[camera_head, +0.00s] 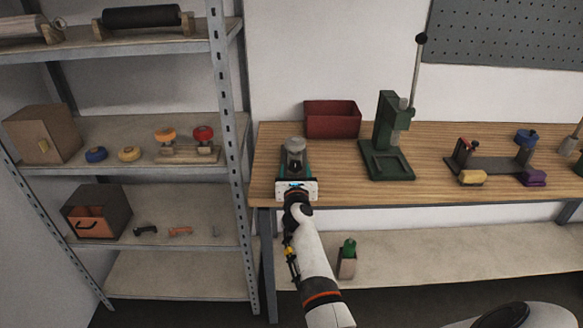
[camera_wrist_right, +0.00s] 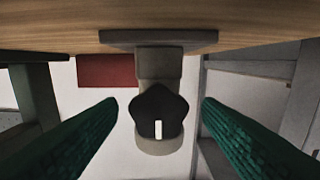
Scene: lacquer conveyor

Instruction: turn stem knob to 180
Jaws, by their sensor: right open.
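The stem knob (camera_wrist_right: 160,105) is a dark, lobed knob on a grey post. In the right wrist view it faces me, with a white mark pointing down in that picture. The post (camera_wrist_right: 158,64) joins a dark base plate at the wooden bench; its grey top shows in the head view (camera_head: 294,144). My right gripper (camera_head: 295,165) is over the bench's left part, in front of the post. Its green fingers (camera_wrist_right: 160,112) are open on both sides of the knob, with gaps. The knob is hidden behind my gripper in the head view. My left gripper is not in view.
A red bin (camera_head: 332,120) stands behind the post, and a green lever press (camera_head: 386,140) stands to its right. A dark fixture (camera_head: 490,164) with yellow and purple blocks is farther right. A metal shelf (camera_head: 232,150) stands left of the bench.

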